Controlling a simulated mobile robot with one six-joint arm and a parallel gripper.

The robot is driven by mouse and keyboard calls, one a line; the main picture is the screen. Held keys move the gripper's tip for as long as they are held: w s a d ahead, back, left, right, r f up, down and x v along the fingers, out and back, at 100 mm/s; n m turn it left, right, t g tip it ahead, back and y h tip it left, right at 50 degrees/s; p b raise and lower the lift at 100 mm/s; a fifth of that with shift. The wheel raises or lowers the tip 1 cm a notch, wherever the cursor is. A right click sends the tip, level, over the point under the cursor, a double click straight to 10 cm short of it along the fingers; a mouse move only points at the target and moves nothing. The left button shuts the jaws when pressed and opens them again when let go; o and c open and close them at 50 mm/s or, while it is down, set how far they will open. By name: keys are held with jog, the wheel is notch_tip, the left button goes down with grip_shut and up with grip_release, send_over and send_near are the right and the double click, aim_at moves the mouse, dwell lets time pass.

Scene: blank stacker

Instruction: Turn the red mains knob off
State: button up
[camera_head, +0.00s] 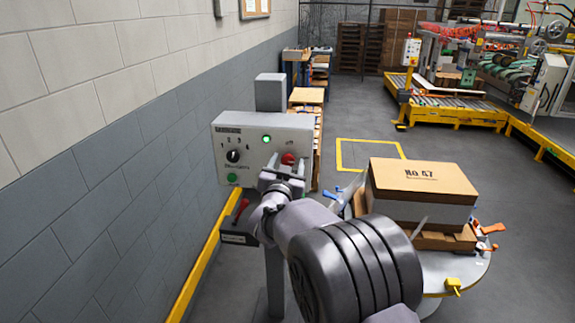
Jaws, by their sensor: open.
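The red mains knob (288,159) is on the right side of a grey control panel (225,158), with "off" lettering above it. A lit green lamp (266,139) is left of and above the knob. My gripper (286,166) is right in front of the knob, with its fingers pointing at the panel. It is open, and parts of the fingers and the lower edge of the knob overlap in view. I cannot tell whether the fingers touch the knob.
The panel also carries a black selector (233,156) and a green button (232,177). A red-handled lever (240,208) is below it. A box marked "No 47" (422,178) sits on a round table (470,268) at right. A brick wall (100,170) runs along the left.

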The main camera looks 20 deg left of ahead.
grip_shut()
jog(key=shift+n, duration=0.4)
jog(key=n+p, duration=0.2)
jog(key=n, duration=0.1)
jog(key=shift+a+r+n+p, duration=0.1)
jog(key=shift+n+p, duration=0.2)
jog(key=shift+n, duration=0.1)
jog(key=n+p, duration=0.2)
jog(key=n, duration=0.2)
jog(key=shift+n, duration=0.3)
jog(key=n+p, duration=0.2)
jog(key=n, duration=0.2)
jog(key=shift+a+p, duration=0.1)
jog(key=shift+p, duration=0.25)
jog(key=n+p, duration=0.1)
jog(key=n, duration=0.3)
jog(key=shift+f+p, duration=0.2)
jog(key=shift+p, duration=0.2)
jog(key=shift+n, duration=0.5)
